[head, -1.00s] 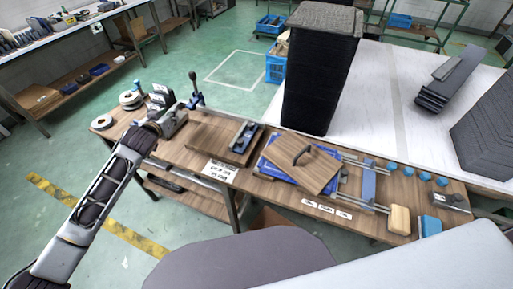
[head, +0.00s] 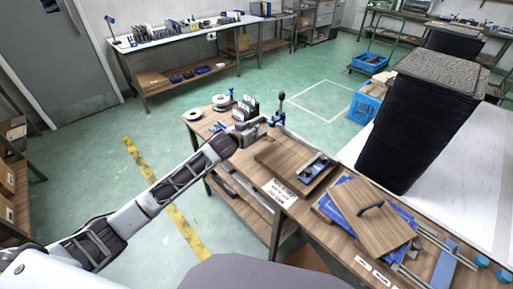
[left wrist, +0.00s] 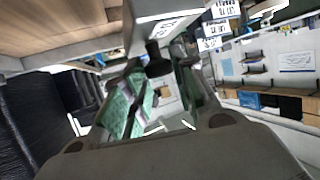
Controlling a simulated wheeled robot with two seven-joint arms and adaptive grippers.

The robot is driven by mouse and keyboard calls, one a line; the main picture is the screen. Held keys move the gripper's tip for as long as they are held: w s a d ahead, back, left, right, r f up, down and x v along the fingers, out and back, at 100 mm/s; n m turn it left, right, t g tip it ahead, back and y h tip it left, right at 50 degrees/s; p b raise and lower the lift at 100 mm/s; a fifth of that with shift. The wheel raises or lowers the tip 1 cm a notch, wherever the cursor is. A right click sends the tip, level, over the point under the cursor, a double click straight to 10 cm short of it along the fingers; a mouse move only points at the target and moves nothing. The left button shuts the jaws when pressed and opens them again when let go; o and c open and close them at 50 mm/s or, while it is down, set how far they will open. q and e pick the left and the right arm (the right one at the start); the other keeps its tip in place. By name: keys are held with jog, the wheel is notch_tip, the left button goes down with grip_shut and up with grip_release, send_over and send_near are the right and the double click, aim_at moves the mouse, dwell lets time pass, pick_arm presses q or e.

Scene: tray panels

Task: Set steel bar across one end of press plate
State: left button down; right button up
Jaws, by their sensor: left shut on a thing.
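A wooden plate with a dark handle (head: 387,225), which I take for the press plate, lies at an angle over a blue tray (head: 337,214) on the wooden bench in the head view. My left gripper (head: 257,130) is at the bench's far left part, beside dark upright labelled blocks (head: 246,106) and away from the plate. It is shut on a small grey piece, apparently the steel bar, mostly hidden by the fingers. In the left wrist view the fingers (left wrist: 163,92) show close up, with a pale labelled block beyond them. My right gripper is out of view.
A second wooden board (head: 277,160) with a blue and black tool (head: 318,166) lies between gripper and plate. A blue-based lever (head: 280,108) stands beside the gripper. Rods (head: 435,243) lie right of the plate. A tall black stack (head: 425,125) stands behind.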

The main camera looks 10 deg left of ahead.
pick_arm(q)
notch_tip(320, 180, down, 4)
jog(key=shift+r, duration=0.1)
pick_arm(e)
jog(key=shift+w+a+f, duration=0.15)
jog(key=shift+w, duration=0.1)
pick_arm(q)
jog(key=shift+f, duration=0.25)
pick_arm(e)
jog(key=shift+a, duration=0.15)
pick_arm(q)
notch_tip(320, 180, down, 2)
jog(key=shift+f, duration=0.2)
jog(key=shift+f+b, duration=0.3)
jog(key=shift+f, duration=0.35)
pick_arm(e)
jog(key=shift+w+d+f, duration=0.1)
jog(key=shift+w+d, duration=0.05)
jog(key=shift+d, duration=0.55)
